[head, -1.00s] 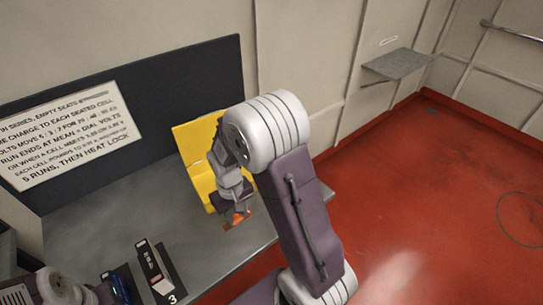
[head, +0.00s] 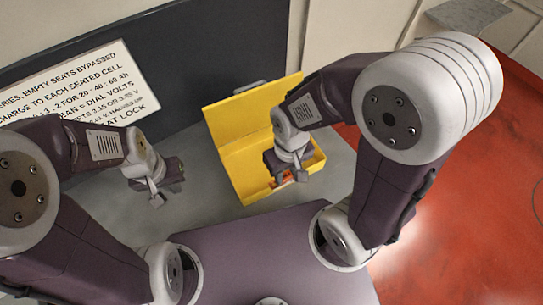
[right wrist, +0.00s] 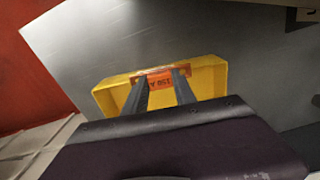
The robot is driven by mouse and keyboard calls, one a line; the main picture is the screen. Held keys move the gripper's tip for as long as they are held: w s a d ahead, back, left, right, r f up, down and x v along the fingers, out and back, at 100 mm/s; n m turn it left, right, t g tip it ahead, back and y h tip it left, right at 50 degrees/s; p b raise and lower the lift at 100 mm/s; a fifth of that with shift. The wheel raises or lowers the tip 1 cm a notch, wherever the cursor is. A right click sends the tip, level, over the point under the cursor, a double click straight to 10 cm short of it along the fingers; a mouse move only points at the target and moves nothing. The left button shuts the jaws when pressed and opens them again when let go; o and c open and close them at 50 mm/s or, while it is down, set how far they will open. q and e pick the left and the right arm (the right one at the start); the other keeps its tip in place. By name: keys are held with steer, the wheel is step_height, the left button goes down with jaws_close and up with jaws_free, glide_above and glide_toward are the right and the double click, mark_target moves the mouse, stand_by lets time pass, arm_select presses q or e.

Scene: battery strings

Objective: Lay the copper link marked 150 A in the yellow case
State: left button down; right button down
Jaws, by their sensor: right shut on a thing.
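The yellow case (head: 240,162) stands open on the grey bench, its lid raised at the back. My right gripper (head: 284,181) is over the right part of the case. It is shut on the copper link (head: 288,177), which is mostly hidden by the gripper in the head view. In the right wrist view the orange-copper link (right wrist: 160,80) shows "150 A" between the two fingers, within the outline of the yellow case (right wrist: 108,98). I cannot tell whether it touches the case floor. My left gripper (head: 156,200) is left of the case, above the bench; its jaw gap is unclear.
The grey bench (head: 205,215) is clear around the case. A dark panel with a white printed sign (head: 75,90) stands behind it. Red floor (head: 480,190) lies to the right, with a grey wall shelf (head: 465,14) at the top right.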

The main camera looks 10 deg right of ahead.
steer(key=shift+s+r, duration=0.1)
steer(key=shift+r, duration=0.05)
steer(key=w+f+p, duration=0.1)
steer(key=w+f, duration=0.1)
steer(key=w, duration=0.2)
steer(key=w+f+p, duration=0.2)
steer(key=w+f, duration=0.1)
steer(key=w, duration=0.1)
steer(key=w+a+f+p, duration=0.1)
steer(key=w+f+p, duration=0.1)
steer(key=w, duration=0.2)
steer(key=shift+f, duration=0.15)
step_height(320, 180, down, 4)
steer(key=shift+s+a+r+p, duration=0.1)
steer(key=shift+r+p, duration=0.15)
steer(key=shift+p, duration=0.15)
steer(key=shift+f, duration=0.3)
steer(key=shift+f, duration=0.2)
steer(key=c, duration=1)
jaws_free()
